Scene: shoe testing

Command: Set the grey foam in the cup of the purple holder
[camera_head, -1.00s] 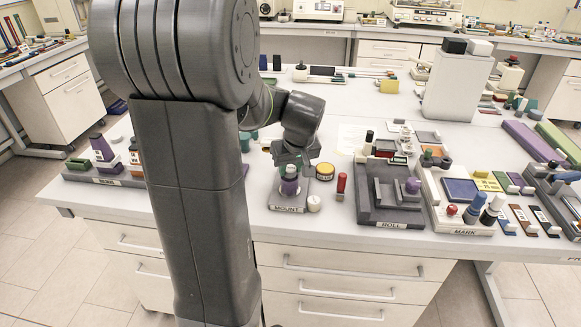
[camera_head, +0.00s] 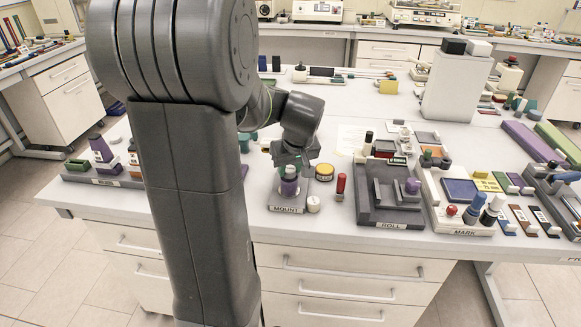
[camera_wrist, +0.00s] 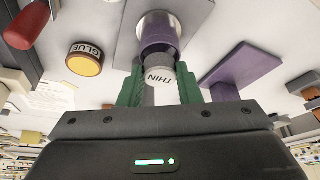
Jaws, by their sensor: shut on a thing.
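The grey foam (camera_wrist: 160,74) is a short cylinder whose pale end reads THIN in the wrist view. My gripper (camera_wrist: 160,92) has green fingers on either side of it and is shut on it. The purple holder (camera_wrist: 157,33) is directly beyond the foam and in line with it. The foam's far end meets or overlaps the holder's mouth; I cannot tell how deep it sits. In the head view the purple holder (camera_head: 289,188) stands upright on the MOUNT base (camera_head: 287,209), with my gripper (camera_head: 290,160) just above it. The foam is hard to make out there.
A yellow-topped GLUE jar (camera_head: 324,172), a red-handled tool (camera_head: 341,184) and a small white pot (camera_head: 313,204) stand right of the mount. The grey ROLL station (camera_head: 390,215) is farther right.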

